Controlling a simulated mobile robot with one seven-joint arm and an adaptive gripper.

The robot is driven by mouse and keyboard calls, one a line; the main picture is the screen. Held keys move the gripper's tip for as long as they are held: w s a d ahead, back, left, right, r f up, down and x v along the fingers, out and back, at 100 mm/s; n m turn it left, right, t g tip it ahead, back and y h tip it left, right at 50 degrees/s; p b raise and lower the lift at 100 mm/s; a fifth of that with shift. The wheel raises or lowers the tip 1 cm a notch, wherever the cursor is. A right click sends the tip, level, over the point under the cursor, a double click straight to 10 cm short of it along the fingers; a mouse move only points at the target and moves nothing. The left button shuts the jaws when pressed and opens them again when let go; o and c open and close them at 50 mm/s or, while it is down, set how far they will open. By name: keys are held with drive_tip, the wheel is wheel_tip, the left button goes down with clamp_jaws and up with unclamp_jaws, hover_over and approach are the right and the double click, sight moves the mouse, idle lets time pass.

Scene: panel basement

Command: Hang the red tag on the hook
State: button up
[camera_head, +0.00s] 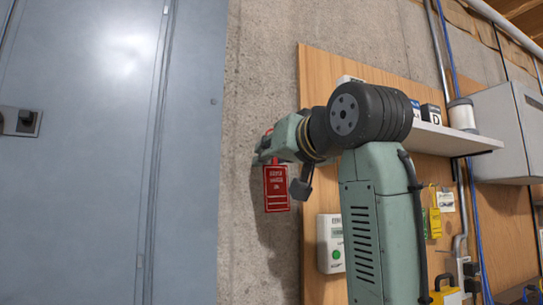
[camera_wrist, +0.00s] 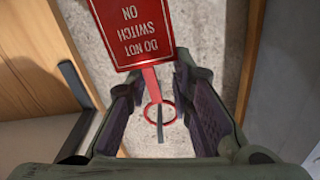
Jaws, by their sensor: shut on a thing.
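The red tag (camera_head: 277,188) with white lettering hangs below my gripper (camera_head: 266,153) in the head view, in front of the bare concrete wall. In the wrist view the tag (camera_wrist: 133,28) appears upside down at the top, reading "DO NOT SWITCH ON". A narrow red strip runs from it between the fingers of my gripper (camera_wrist: 160,82) to a red ring. My gripper is shut on the tag, though the exact contact is hard to see. A thin grey rod shows across the ring; I cannot tell whether it is the hook or passes through the ring.
A grey metal cabinet (camera_head: 85,150) with a black handle stands at the left. A wooden panel (camera_head: 315,70) at the right carries a shelf (camera_head: 455,138), a white box (camera_head: 330,243) and yellow tags (camera_head: 432,222). Bare concrete (camera_head: 258,60) lies between.

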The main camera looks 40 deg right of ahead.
drive_tip(key=o, duration=0.9)
drive_tip(key=shift+c, duration=0.2)
drive_tip(key=shift+s, duration=0.1)
